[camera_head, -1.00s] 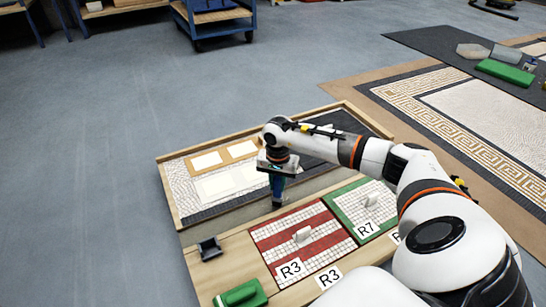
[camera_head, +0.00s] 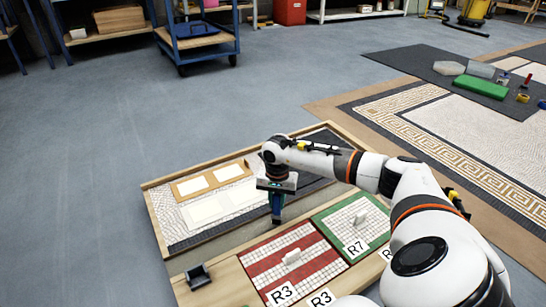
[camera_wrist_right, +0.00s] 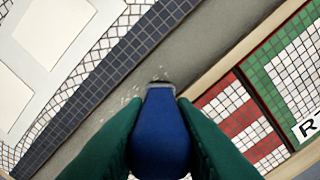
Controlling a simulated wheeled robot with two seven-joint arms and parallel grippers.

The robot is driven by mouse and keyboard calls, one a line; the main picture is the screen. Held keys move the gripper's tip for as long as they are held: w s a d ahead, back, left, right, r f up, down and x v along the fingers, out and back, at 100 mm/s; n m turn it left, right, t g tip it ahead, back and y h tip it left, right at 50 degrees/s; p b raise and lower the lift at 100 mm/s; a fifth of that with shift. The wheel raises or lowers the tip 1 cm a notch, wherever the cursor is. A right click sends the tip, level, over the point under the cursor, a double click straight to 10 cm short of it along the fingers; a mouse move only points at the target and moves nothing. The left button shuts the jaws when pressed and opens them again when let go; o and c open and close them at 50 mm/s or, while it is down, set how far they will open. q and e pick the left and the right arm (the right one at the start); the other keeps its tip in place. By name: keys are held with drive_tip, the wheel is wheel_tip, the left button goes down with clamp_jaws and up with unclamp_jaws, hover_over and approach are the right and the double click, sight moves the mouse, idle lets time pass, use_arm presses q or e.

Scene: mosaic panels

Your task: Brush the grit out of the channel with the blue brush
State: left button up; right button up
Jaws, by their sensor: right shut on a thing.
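My right gripper (camera_head: 277,198) is over the channel (camera_head: 222,238), the plain grey strip between the mosaic and the panel's near wooden edge. In the right wrist view its two green fingers (camera_wrist_right: 160,140) are shut on the blue brush (camera_wrist_right: 161,125), which points down into the channel (camera_wrist_right: 205,38). The brush's grey collar shows, but its bristles are mostly hidden under the handle. Pale specks of grit (camera_wrist_right: 127,86) lie in the channel and on the dark tile border, just left of the brush tip. My left gripper is not in view.
A red-and-white striped mosaic panel (camera_head: 285,265) and a green-bordered one (camera_head: 345,222) lie just in front of the channel. A small dark tray (camera_head: 197,277) sits by the channel's left end. Blank cream plates (camera_head: 210,210) lie on the mosaic. Open floor lies to the left.

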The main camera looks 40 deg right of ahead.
drive_tip(key=s+d+r+p, duration=0.1)
drive_tip(key=d+r+p, duration=0.2)
drive_tip(key=r+p, duration=0.1)
drive_tip(key=shift+d+r, duration=0.4)
drive_tip(key=shift+r, duration=0.1)
idle(0.9)
drive_tip(key=shift+w+d+f+b, duration=0.1)
drive_tip(key=shift+w+f+b, duration=0.2)
drive_tip(key=shift+f+b, duration=0.3)
drive_tip(key=shift+w+d+f+b, duration=0.1)
drive_tip(key=shift+w+f+b, duration=0.2)
drive_tip(key=shift+f+b, duration=0.35)
drive_tip(key=shift+w+f+b, duration=0.3)
drive_tip(key=shift+f+b, duration=0.15)
drive_tip(key=shift+f, duration=0.3)
drive_tip(key=shift+f+b, duration=0.3)
drive_tip(key=shift+f, duration=0.2)
idle(0.6)
